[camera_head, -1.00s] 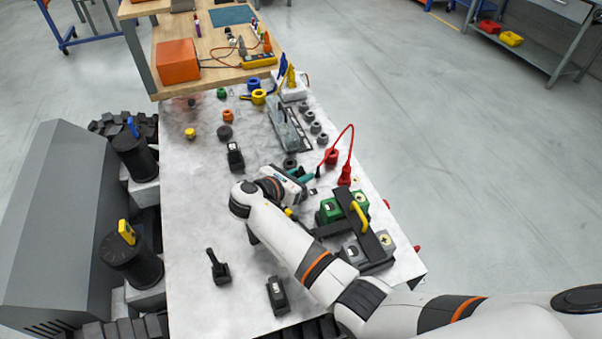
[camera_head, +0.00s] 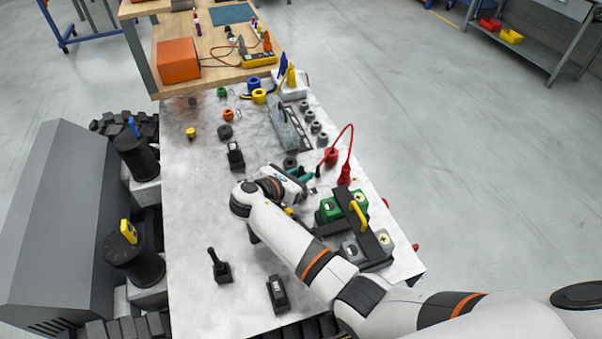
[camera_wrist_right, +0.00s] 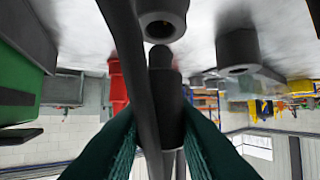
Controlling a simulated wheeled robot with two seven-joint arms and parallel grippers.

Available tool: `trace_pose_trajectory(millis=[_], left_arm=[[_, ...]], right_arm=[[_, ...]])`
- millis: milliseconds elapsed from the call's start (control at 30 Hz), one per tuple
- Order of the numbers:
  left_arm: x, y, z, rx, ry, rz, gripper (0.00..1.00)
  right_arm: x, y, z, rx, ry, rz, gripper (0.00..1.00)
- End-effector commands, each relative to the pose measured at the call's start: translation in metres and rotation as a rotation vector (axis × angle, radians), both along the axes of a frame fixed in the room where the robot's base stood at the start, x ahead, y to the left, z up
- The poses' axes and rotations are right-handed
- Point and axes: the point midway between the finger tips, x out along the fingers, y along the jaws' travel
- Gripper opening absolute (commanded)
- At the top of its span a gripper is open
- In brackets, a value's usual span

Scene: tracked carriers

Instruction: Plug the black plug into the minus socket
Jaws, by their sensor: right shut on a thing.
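My right gripper (camera_head: 303,176), with teal fingers, is shut on the black plug (camera_wrist_right: 165,100), which shows between the fingers in the right wrist view. The plug's rounded tip points at a dark round socket (camera_wrist_right: 162,16) with a hole. The tip lies just short of that socket's opening; I cannot tell whether they touch. In the head view a dark socket (camera_head: 290,162) stands beside the gripper, and the plug is mostly hidden there. I see no readable minus mark. My left gripper is not in view.
A red plug (camera_head: 345,175) with a looping red cable and a red socket (camera_head: 331,157) stand to the right. A green block (camera_head: 329,210) is close to my forearm. Several grey rings (camera_head: 316,127) lie behind. The table's left middle (camera_head: 195,200) is largely clear.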

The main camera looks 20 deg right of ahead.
Motion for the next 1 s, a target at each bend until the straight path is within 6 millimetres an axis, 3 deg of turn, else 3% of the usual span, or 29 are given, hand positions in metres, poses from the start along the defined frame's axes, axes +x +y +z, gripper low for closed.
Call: trace_pose_trajectory(millis=[1000], left_arm=[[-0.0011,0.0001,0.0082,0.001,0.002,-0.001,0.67]], right_arm=[[0.0002,-0.0001,0.0001,-0.001,-0.001,0.000,0.00]])
